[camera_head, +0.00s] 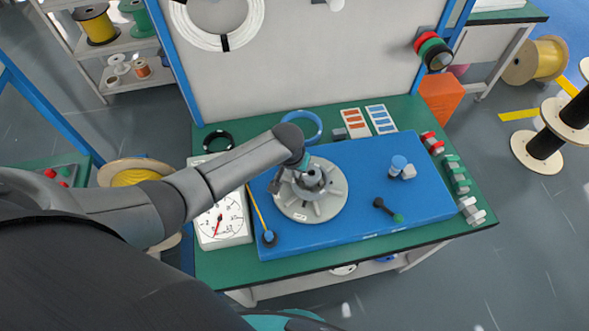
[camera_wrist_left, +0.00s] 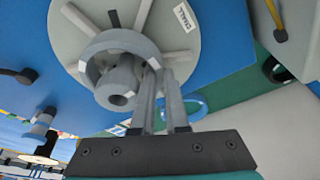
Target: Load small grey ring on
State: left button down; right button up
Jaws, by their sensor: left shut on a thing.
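A round grey base (camera_head: 322,208) with raised spokes lies on the blue board; in the left wrist view its disc (camera_wrist_left: 215,45) has a white label reading "SMALL". A small grey ring (camera_wrist_left: 104,42) surrounds the hub (camera_wrist_left: 117,85) at the disc's middle; I cannot tell whether it rests fully on the disc. My left gripper (camera_head: 303,176) is over the base. In the left wrist view its fingers (camera_wrist_left: 160,78) are shut on the ring's wall. My wrist partly hides the ring in the head view. My right gripper is not in view.
On the blue board (camera_head: 350,225) stand a blue-topped peg (camera_head: 397,165) and a dark handled tool (camera_head: 388,209). A white dial scale (camera_head: 221,222) is to the left. Red, green and grey clamps line the right edge. A white panel rises behind the green table.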

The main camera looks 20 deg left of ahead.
pick_arm(q)
jog(key=shift+f, duration=0.1)
jog(key=c, duration=0.8)
grip_release()
jog(key=shift+c, duration=0.2)
jog(key=shift+d, duration=0.25)
jog(key=shift+s, duration=0.1)
notch_tip(320, 180, up, 8)
jog(key=p, duration=0.9)
jog(key=shift+a, duration=0.2)
